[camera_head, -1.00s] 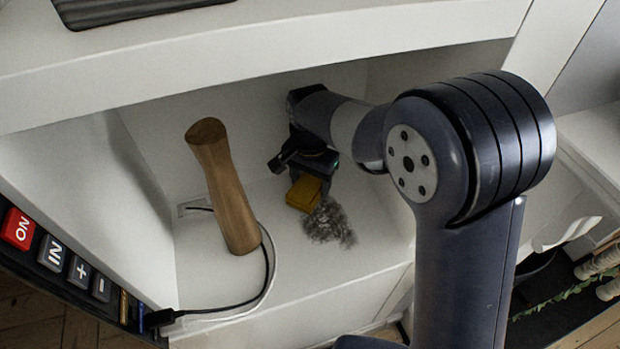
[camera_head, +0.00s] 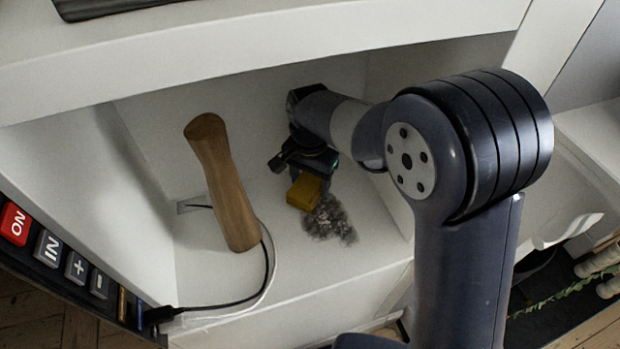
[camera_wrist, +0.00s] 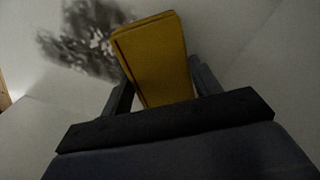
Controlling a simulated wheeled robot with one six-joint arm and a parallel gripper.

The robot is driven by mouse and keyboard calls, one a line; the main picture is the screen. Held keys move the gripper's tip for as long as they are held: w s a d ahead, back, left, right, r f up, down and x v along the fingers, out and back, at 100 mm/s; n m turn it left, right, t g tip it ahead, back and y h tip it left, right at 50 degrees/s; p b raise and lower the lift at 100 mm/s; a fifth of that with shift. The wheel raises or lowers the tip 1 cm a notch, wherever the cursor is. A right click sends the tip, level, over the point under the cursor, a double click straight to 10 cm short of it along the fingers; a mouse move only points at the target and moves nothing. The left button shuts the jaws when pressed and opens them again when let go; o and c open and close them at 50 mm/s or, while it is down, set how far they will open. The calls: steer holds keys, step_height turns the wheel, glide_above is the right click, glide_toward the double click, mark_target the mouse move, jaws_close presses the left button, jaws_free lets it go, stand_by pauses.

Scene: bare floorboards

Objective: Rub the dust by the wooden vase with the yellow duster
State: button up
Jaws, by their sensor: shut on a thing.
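The yellow duster (camera_head: 304,192) is a small block held at the end of my gripper (camera_head: 314,172), inside the white cubby. In the wrist view, my gripper (camera_wrist: 160,92) is shut on the duster (camera_wrist: 152,58), which sticks out beyond the fingers. The grey dust patch (camera_head: 329,220) lies on the cubby floor right at the duster's near edge; it also shows in the wrist view (camera_wrist: 78,50). I cannot tell whether the duster touches the floor. The wooden vase (camera_head: 224,185) stands to the left of the dust, apart from the duster.
A black cable (camera_head: 262,285) runs around the vase's base and out over the front edge. The shelf top (camera_head: 270,55) overhangs the cubby. A panel with buttons (camera_head: 60,255) is at the lower left. Free cubby floor lies between vase and dust.

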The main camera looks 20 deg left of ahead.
mark_target(316, 196)
steer(key=shift+f+b, duration=0.35)
steer(key=shift+f, duration=0.25)
steer(key=shift+s+d+r+b, duration=0.15)
steer(key=shift+s+d+b, duration=0.15)
steer(key=shift+s+d, duration=1.1)
steer(key=shift+s+d+f+b, duration=0.1)
steer(key=shift+s+d+b, duration=0.1)
steer(key=shift+s+d, duration=0.55)
steer(key=shift+s+d+f+b, duration=0.15)
steer(key=shift+s+d, duration=0.25)
steer(key=shift+s, duration=0.5)
steer(key=shift+s+d+r, duration=0.15)
steer(key=shift+s+d, duration=1)
steer(key=shift+s, duration=0.2)
steer(key=shift+s+d, duration=1.25)
steer(key=shift+s, duration=0.25)
